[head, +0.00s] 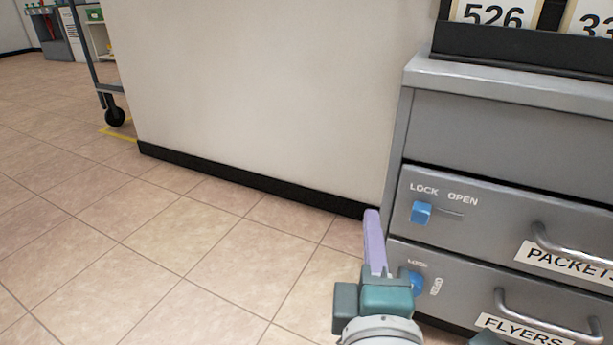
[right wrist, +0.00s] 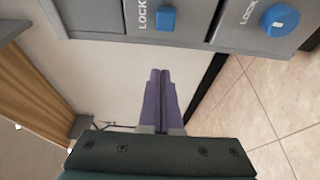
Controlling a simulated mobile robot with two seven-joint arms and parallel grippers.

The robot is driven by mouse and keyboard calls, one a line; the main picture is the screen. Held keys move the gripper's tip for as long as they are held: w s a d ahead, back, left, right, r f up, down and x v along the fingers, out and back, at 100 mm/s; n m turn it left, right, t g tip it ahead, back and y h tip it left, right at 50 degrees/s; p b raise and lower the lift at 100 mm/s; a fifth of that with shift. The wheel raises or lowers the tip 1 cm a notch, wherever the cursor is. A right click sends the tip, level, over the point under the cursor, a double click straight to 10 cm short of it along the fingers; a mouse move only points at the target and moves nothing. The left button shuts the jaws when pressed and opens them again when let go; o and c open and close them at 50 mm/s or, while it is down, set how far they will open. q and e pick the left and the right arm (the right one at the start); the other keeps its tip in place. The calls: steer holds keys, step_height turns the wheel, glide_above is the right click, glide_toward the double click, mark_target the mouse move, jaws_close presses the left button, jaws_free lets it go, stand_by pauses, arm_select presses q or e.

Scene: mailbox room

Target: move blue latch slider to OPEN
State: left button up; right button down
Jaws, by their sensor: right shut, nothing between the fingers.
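The blue latch slider (head: 421,213) is a small blue block on the upper grey drawer front (head: 480,225), labelled PACKETS. It sits at the left end of its slot, under the word LOCK; the slot runs right, under OPEN. In the right wrist view the slider (right wrist: 165,18) is at the top, beside the word LOCK. My right gripper (head: 372,214), with purple fingers, is shut and empty, left of the slider in the picture and apart from it. Its closed fingertips (right wrist: 159,76) also show in the right wrist view. My left gripper is not in view.
A round blue knob (head: 414,284) is on the lower drawer, labelled FLYERS, partly behind my right gripper. Metal handles (head: 570,246) stick out from both drawers. A pale wall (head: 260,90) stands left of the cabinet. The tiled floor (head: 150,230) is clear.

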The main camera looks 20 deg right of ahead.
mark_target(421, 213)
steer(key=d, duration=0.2)
steer(key=d+b, duration=0.1)
steer(key=d, duration=0.1)
steer(key=shift+w, duration=0.2)
steer(key=shift+s+d, duration=0.15)
steer(key=shift+s, duration=0.15)
steer(key=shift+w, duration=0.1)
steer(key=s+d, duration=0.1)
steer(key=s, duration=0.1)
steer(key=s+d, duration=0.1)
steer(key=d, duration=0.1)
steer(key=shift+s, duration=0.4)
steer(key=shift+w+a, duration=0.1)
steer(key=shift+w, duration=0.05)
